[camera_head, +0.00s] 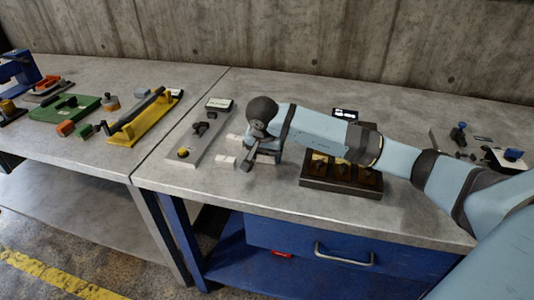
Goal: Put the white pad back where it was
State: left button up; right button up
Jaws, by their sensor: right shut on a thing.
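My right gripper (248,162) points down over the right-hand table, just right of the grey plate. It is shut on a white pad, and the fingers and wrist hide most of the grip. Small white pieces (225,160) show just left of the fingertips, and another white piece (234,138) shows behind them. I cannot tell whether the held pad touches the table. My left gripper is not in view.
A dark tray (341,188) with brass-coloured parts stands to the right, under my right arm. Green (75,107) and yellow (143,123) fixtures stand on the left table.

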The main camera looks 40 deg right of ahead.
jog(key=o, duration=0.9)
jog(key=shift+f, duration=0.15)
jog(key=shift+r, duration=0.25)
pick_arm(q)
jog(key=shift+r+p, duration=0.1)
jog(key=shift+p, duration=0.55)
pick_arm(e)
jog(key=v, duration=1.2)
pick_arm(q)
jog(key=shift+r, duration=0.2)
pick_arm(e)
jog(key=shift+f, duration=0.15)
